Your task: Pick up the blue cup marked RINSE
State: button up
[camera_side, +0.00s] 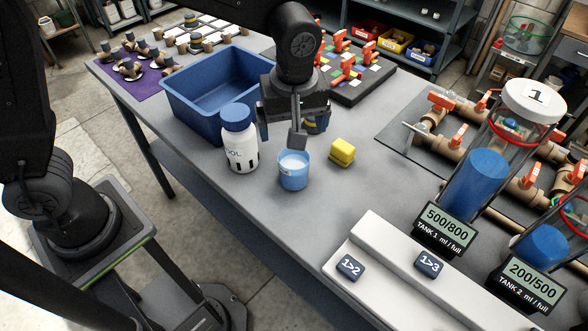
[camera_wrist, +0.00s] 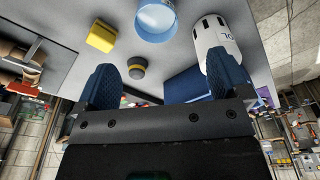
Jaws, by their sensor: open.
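The small light blue cup (camera_side: 293,172) stands upright on the grey table, with pale contents visible inside; no RINSE marking is readable. In the wrist view the cup (camera_wrist: 156,22) is at the top edge, partly cut off, beyond the fingertips. My gripper (camera_side: 297,132) is open and empty, above and behind the cup in the side view, and part of it overlaps the view near the cup's rim. In the wrist view the two blue fingers of my gripper (camera_wrist: 165,66) are spread apart with nothing held.
A white bottle with a blue cap (camera_side: 240,145) stands close left of the cup. A yellow block (camera_side: 342,152) lies to its right. A blue bin (camera_side: 178,98) is behind the bottle. A dark round object with a yellow band (camera_wrist: 137,68) is between the fingers in view.

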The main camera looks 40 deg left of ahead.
send_near(294, 165)
jog(key=shift+s+d+f, duration=0.35)
jog(key=shift+s+f, duration=0.05)
jog(key=shift+s, duration=0.2)
jog(key=shift+s+d+f, duration=0.35)
jog(key=shift+s, duration=0.25)
jog(key=shift+w+a+f, duration=0.1)
jog(key=shift+w+f, duration=0.1)
jog(key=shift+f, duration=0.7)
jog(key=shift+w+a+f, duration=0.15)
jog(key=shift+f, duration=0.75)
jog(key=shift+w+a+f, duration=0.1)
jog(key=shift+w+f, duration=0.1)
jog(key=shift+f, duration=0.7)
jog(key=shift+r, duration=0.1)
jog(key=c, duration=1.1)
